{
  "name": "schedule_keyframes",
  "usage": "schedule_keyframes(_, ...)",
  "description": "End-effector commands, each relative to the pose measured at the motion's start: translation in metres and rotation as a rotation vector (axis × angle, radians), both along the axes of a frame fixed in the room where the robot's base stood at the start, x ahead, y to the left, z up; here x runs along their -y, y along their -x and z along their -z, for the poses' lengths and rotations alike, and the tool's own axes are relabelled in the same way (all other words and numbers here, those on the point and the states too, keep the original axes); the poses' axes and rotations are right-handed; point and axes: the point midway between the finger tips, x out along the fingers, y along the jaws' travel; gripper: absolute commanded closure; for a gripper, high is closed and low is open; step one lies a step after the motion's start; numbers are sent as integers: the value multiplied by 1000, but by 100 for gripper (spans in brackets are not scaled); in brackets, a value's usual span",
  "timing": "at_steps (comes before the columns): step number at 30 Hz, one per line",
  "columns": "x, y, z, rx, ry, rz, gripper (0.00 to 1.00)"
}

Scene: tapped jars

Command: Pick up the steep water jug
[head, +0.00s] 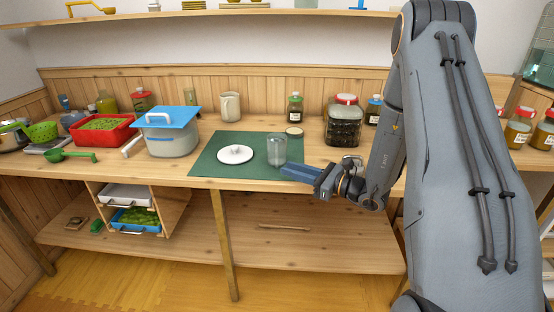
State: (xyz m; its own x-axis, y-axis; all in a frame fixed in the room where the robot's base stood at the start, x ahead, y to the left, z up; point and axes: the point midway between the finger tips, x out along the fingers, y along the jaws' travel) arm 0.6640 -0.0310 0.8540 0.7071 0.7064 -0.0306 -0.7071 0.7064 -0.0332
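A cream jug (230,106) with a handle on its right stands upright at the back of the counter, behind the green mat. It is the only clearly jug-shaped thing that I see, and I cannot read any label on it. My gripper (288,171) is low over the front right of the mat, with its blue-grey fingers pointing left. It is well to the front and right of the jug and apart from it. The fingers overlap in this view, so their gap is hidden. A clear glass (277,147) stands just behind the fingertips; I cannot tell whether they touch.
A large dark jar (343,124) is near my arm. A shelf (230,14) hangs above.

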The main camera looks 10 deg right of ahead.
Motion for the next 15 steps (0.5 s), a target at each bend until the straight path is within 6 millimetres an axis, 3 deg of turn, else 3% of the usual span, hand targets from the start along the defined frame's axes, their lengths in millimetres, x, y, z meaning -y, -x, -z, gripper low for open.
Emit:
schedule_keyframes(4,11,-13,4,12,-33,54,80)
schedule_keyframes(15,-16,-44,3,14,-33,54,80)
